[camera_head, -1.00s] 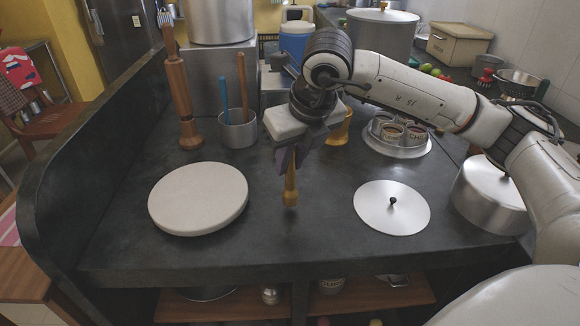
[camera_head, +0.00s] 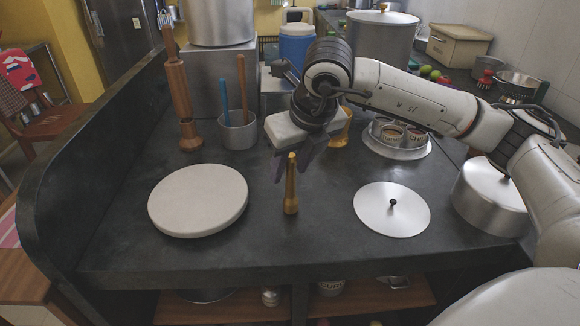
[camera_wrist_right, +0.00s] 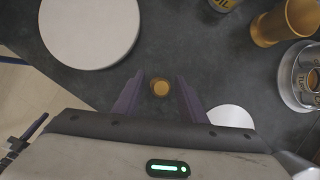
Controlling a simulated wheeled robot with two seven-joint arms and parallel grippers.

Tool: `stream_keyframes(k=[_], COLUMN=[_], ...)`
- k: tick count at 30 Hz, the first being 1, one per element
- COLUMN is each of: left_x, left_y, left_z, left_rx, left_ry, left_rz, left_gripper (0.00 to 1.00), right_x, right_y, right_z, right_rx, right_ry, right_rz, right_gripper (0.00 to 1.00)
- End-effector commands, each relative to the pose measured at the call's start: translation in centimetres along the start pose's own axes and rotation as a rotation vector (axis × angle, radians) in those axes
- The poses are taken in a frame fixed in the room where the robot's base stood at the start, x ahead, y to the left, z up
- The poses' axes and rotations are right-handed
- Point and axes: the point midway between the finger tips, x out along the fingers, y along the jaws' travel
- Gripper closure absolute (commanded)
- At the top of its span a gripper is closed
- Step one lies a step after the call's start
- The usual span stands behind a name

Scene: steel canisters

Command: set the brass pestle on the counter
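The brass pestle (camera_head: 291,186) stands upright on the dark counter (camera_head: 270,250), between the white round board and the flat metal lid. In the right wrist view its round top (camera_wrist_right: 160,87) shows between my fingers, with a gap on each side. My right gripper (camera_head: 293,162) is open, just above and behind the pestle, its dark fingers apart; they also show in the right wrist view (camera_wrist_right: 159,98). My left gripper is not in view.
A white round board (camera_head: 198,200) lies left of the pestle, a metal lid (camera_head: 392,208) right. Behind are a steel cup with sticks (camera_head: 238,132), a wooden tool (camera_head: 183,100), a brass vessel (camera_head: 341,136) and a spice tray (camera_head: 396,150). Counter around the pestle is clear.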

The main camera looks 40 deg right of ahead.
Motion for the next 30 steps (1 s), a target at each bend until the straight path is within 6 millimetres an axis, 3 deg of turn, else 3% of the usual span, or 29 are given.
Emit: stream_keyframes(k=[9,15,21,30], left_x=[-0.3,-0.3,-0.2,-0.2], left_y=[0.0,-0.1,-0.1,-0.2], left_z=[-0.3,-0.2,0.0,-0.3], left_rx=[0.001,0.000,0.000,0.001], left_ry=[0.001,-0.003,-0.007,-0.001], left_rz=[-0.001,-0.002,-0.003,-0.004], left_gripper=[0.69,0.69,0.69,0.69], right_x=[-6.8,-10.1,-11.3,-11.3], right_y=[0.1,0.0,0.0,0.0], right_z=[0.1,0.1,0.0,0.0], right_rx=[-0.001,0.001,-0.001,0.000], right_ry=[-0.005,-0.003,0.000,0.000], right_rz=[0.001,0.000,-0.001,-0.001], right_gripper=[0.62,0.62,0.62,0.62])
